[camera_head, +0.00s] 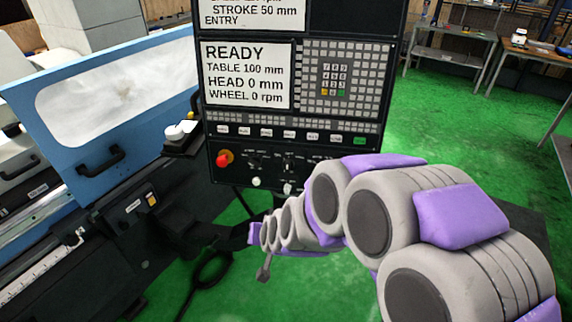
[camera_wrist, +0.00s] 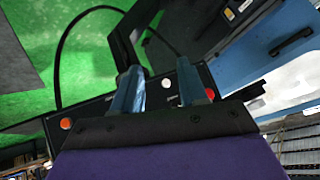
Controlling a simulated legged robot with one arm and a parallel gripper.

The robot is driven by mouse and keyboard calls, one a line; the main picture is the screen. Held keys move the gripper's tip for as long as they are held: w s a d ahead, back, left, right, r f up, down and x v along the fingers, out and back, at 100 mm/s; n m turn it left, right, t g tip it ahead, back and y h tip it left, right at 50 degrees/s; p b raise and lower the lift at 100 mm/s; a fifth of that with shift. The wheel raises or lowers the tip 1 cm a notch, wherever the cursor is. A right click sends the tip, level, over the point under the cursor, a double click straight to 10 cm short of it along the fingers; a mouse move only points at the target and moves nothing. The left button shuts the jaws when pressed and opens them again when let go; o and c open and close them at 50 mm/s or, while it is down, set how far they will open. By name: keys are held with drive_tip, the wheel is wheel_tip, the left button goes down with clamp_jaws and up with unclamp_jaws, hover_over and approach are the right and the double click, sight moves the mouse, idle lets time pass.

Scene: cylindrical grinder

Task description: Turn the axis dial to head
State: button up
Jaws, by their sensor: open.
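The control panel (camera_head: 270,170) stands in the middle of the head view, with a row of small dark dials (camera_head: 287,160) and pale knobs (camera_head: 257,182) along its lower strip. The axis dial is among these small controls, but its label and setting are too small to read. My gripper (camera_head: 264,268) is below and in front of the panel, apart from it, at the end of my grey and purple arm. In the wrist view my gripper (camera_wrist: 160,80) is open and empty, its two fingers apart. A pale round knob (camera_wrist: 166,84) shows between them.
A red emergency button (camera_head: 224,157) sits at the panel's lower left. The screen (camera_head: 247,75) reads READY, TABLE 100 mm, HEAD 0 mm, WHEEL 0 rpm.

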drive_tip(key=w+f+m+t+h+p, duration=0.2)
drive_tip(key=w+t+p, duration=0.15)
drive_tip(key=w, duration=0.35)
drive_tip(key=t+h+b, duration=0.3)
drive_tip(key=t+h, duration=0.2)
drive_tip(key=t, duration=0.2)
approach(287, 168)
drive_tip(key=x, duration=0.8)
drive_tip(key=shift+w+r, duration=0.1)
drive_tip(key=shift+w, duration=0.3)
drive_tip(key=shift+c, duration=0.4)
clamp_jaws()
